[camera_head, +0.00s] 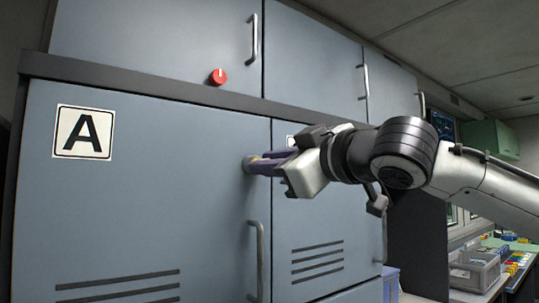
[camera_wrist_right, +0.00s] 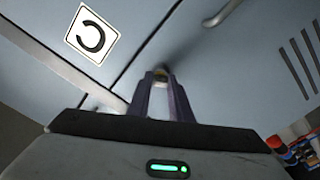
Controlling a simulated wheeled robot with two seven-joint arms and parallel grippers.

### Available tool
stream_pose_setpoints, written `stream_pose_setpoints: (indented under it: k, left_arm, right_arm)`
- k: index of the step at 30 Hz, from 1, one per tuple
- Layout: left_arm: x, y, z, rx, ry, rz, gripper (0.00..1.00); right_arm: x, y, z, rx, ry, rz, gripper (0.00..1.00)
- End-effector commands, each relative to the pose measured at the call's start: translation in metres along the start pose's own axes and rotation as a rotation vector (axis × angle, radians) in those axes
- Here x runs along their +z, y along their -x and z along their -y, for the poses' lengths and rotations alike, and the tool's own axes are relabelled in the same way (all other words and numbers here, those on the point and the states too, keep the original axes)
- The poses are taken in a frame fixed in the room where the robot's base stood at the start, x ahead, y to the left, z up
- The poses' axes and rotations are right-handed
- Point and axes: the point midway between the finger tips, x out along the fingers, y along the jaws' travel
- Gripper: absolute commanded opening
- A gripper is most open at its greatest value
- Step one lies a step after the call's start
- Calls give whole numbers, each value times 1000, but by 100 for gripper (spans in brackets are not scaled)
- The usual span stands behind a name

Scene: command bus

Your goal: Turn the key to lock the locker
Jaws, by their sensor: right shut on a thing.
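The locker door (camera_head: 140,215) marked A is grey-blue and looks flush in its frame. My right gripper (camera_head: 252,163) reaches in from the right, its purple fingers touching or almost touching the door by its right edge, above the handle (camera_head: 259,262). In the right wrist view, its fingertips (camera_wrist_right: 160,82) are shut on a small tan piece, seemingly the key (camera_wrist_right: 160,74). The key is mostly hidden, so its turn angle cannot be told. The lock behind it is hidden too. My left gripper is not in view.
A grey crate (camera_head: 475,271) stands on a counter at the right.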

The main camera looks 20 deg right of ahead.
Motion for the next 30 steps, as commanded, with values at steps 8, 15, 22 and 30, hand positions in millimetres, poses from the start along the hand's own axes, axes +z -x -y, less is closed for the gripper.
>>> stream_pose_setpoints:
  k: [8,15,22,30]
  left_arm:
    - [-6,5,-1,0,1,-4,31]
    - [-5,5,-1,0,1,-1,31]
    - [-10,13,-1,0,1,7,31]
    - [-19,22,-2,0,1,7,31]
  right_arm:
    - [0,0,-1,0,58,-1,3]
    - [0,0,-1,0,59,-1,3]
    - [-2,0,-2,-4,135,0,3]
    - [-2,0,-2,-7,249,0,3]
